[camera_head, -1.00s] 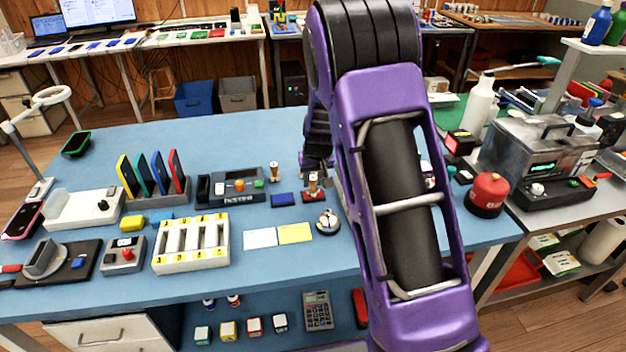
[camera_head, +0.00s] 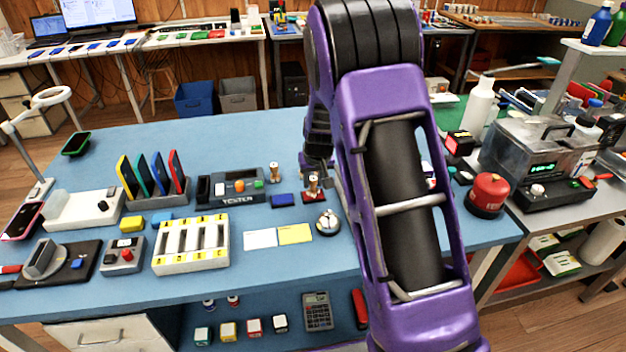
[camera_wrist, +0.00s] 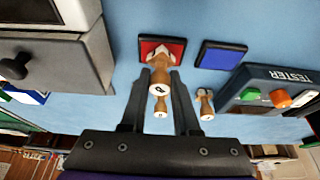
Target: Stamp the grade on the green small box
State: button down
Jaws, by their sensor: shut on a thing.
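A wooden-handled stamp (camera_wrist: 159,74) stands on the red ink pad (camera_wrist: 148,44) in the wrist view, with a mark on its handle top. My gripper (camera_wrist: 161,76) is shut on this stamp, one finger on each side. In the head view the stamp (camera_head: 313,182) shows over the red pad (camera_head: 312,197), beside my purple arm. A green small box (camera_head: 203,336) sits on the lower shelf under the table, at the left of a row of small boxes. My arm hides part of the table behind it.
A second stamp (camera_head: 274,172) stands beyond the blue ink pad (camera_head: 282,200). The tester (camera_head: 238,188) is left of the pads. A round metal bell-like thing (camera_head: 327,222) and white and yellow cards (camera_head: 294,234) lie in front.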

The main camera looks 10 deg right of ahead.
jog(key=shift+r+p, duration=1.95)
jog(key=shift+r, duration=1.5)
